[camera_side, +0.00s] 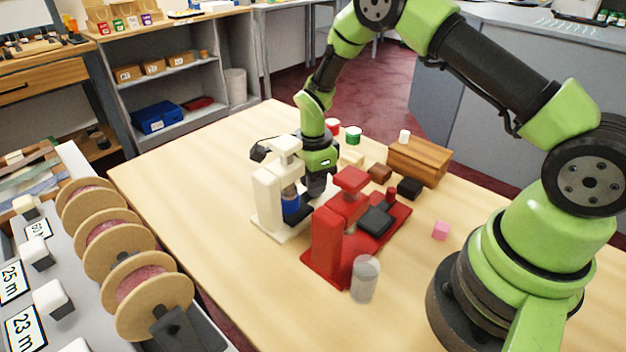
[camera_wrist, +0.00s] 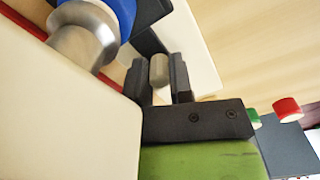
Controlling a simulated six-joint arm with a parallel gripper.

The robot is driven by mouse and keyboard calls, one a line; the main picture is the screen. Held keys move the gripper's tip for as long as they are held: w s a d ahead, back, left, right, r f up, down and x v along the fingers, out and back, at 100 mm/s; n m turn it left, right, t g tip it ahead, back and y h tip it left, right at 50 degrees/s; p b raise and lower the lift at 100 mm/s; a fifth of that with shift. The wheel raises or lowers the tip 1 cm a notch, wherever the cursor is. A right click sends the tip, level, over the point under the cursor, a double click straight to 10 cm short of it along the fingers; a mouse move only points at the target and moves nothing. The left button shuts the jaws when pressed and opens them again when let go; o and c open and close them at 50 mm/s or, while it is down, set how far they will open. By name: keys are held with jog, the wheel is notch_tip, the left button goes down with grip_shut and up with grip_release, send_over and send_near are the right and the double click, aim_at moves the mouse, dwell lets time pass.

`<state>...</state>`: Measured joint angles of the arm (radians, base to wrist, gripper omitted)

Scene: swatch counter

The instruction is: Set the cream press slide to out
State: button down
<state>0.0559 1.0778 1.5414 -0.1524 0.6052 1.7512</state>
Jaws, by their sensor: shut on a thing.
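The cream press (camera_side: 267,203) stands upright on the table, with a blue and silver stamp (camera_side: 291,206) under its head. Its dark slide (camera_side: 300,214) shows at the foot of the stamp, partly hidden behind it and under my gripper. In the wrist view the cream press body (camera_wrist: 60,125) fills the left side, with the blue stamp part (camera_wrist: 112,12) above. My gripper (camera_wrist: 160,78) is shut on a small grey-beige knob (camera_wrist: 159,69), which appears to be the slide's. My gripper also shows in the side view (camera_side: 318,190), just right of the stamp.
A red press (camera_side: 327,245) with a dark slide (camera_side: 376,220) stands close in front. A grey cylinder (camera_side: 364,279) is beside it. The table's left part is clear.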

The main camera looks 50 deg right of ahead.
jog(key=d, duration=0.8)
jog(key=shift+d, duration=0.35)
jog(key=c, duration=1)
grip_release()
jog(key=shift+a, duration=0.1)
notch_tip(320, 180, up, 10)
